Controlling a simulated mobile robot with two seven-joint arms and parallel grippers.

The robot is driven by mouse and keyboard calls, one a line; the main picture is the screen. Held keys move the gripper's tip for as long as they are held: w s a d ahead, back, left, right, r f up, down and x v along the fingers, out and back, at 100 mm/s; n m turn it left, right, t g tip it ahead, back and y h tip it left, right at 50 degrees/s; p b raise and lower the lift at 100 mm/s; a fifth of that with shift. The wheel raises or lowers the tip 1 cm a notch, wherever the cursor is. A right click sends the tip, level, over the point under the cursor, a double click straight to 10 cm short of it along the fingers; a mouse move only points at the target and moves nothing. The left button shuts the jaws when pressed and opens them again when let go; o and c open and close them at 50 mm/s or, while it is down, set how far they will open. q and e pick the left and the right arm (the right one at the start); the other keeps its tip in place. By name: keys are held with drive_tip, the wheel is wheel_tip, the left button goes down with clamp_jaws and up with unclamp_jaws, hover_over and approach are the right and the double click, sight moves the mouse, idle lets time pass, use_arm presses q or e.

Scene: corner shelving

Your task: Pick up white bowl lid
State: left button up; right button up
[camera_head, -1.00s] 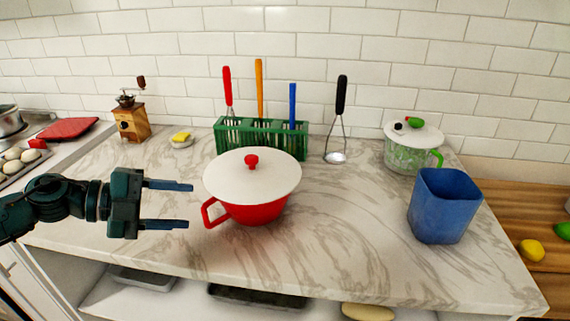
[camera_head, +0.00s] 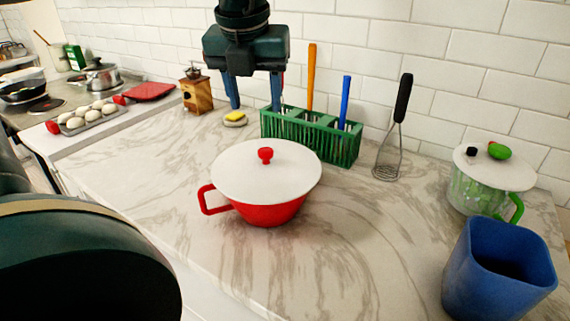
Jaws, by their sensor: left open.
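The white bowl lid (camera_head: 240,178) is a round disc with a red knob (camera_head: 265,155). It sits on the red bowl (camera_head: 268,213), which has a handle at its left, on the marble counter. My left gripper (camera_head: 254,104) is open and empty, pointing down. In the picture it is above the lid, near the left end of the green rack, and clear of the lid. A large dark part of my arm fills the lower left. My right gripper does not show.
Behind the bowl stands a green rack (camera_head: 330,143) with upright utensils. A whisk-like masher (camera_head: 388,158) leans by it. A sponge dish (camera_head: 235,119) and a wooden grinder (camera_head: 196,93) are to the left. A blue container (camera_head: 485,275) and green glass pot (camera_head: 478,196) stand right.

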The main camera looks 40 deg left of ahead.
use_arm(q)
hover_over(265, 151)
drive_tip(key=s, duration=0.2)
drive_tip(key=f, duration=0.7)
drive_tip(key=shift+d+f, duration=0.15)
drive_tip(key=shift+d, duration=0.05)
drive_tip(key=shift+w+p+x, duration=0.15)
drive_tip(key=shift+p+x, duration=0.25)
drive_tip(key=shift+x, duration=0.95)
drive_tip(key=shift+w+p+x, duration=0.15)
drive_tip(key=shift+p+x, duration=0.2)
drive_tip(key=shift+x, duration=1)
drive_tip(key=shift+d, duration=0.15)
drive_tip(key=c, duration=1)
